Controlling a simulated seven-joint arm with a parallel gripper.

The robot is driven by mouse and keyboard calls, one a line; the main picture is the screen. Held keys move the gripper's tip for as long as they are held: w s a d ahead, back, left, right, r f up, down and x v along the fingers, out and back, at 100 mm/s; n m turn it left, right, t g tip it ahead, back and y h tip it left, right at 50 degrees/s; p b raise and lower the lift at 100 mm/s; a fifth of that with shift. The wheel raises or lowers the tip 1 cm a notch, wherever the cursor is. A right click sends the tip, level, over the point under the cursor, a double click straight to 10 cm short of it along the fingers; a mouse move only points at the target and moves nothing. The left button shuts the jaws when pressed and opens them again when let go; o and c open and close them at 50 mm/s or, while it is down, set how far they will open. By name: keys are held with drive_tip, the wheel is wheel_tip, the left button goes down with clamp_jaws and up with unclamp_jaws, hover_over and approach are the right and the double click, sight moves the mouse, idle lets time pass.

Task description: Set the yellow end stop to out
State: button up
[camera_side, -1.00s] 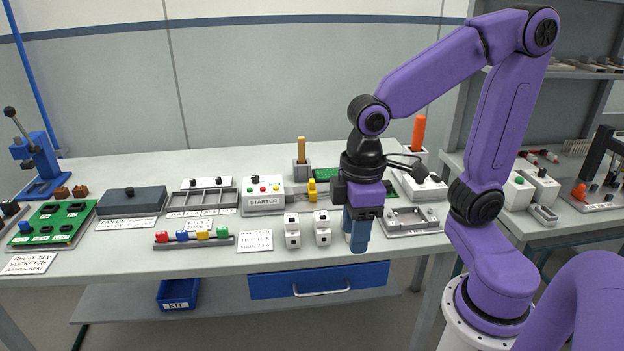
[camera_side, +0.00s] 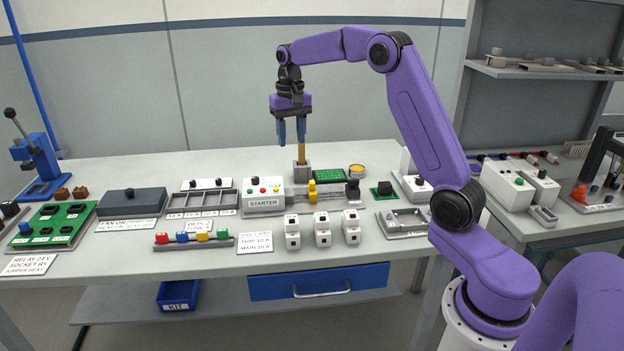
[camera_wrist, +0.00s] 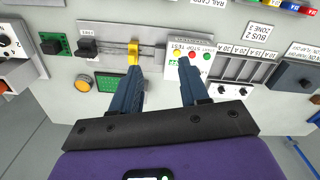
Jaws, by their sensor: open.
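The yellow end stop (camera_side: 312,191) sits upright on a metal rail (camera_side: 332,194), just right of the STARTER box (camera_side: 264,193). A black block (camera_side: 353,188) stands at the rail's right end. In the wrist view the end stop (camera_wrist: 133,53) shows just beyond the tip of one finger, with the black block (camera_wrist: 87,47) to its left. My gripper (camera_side: 292,143) is open with nothing seen between its fingers, pointing down, well above the bench and slightly left of the end stop. It also shows in the wrist view (camera_wrist: 160,67).
A tan stick (camera_side: 301,149) stands in a grey block (camera_side: 301,170) behind the rail, close under my right finger. A green board (camera_side: 329,176) lies behind the rail. White modules (camera_side: 322,230) stand in front. Label cards lie around.

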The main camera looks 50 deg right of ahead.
sight(313, 181)
drive_tip(key=w+d+f+m, duration=0.1)
drive_tip(key=d+m, duration=0.2)
drive_tip(key=d, duration=0.7)
drive_tip(key=f, duration=1.7)
drive_tip(key=shift+w+d+f, duration=0.1)
drive_tip(key=shift+d+f, duration=0.1)
drive_tip(key=shift+f, duration=0.1)
drive_tip(key=shift+d, duration=0.1)
clamp_jaws()
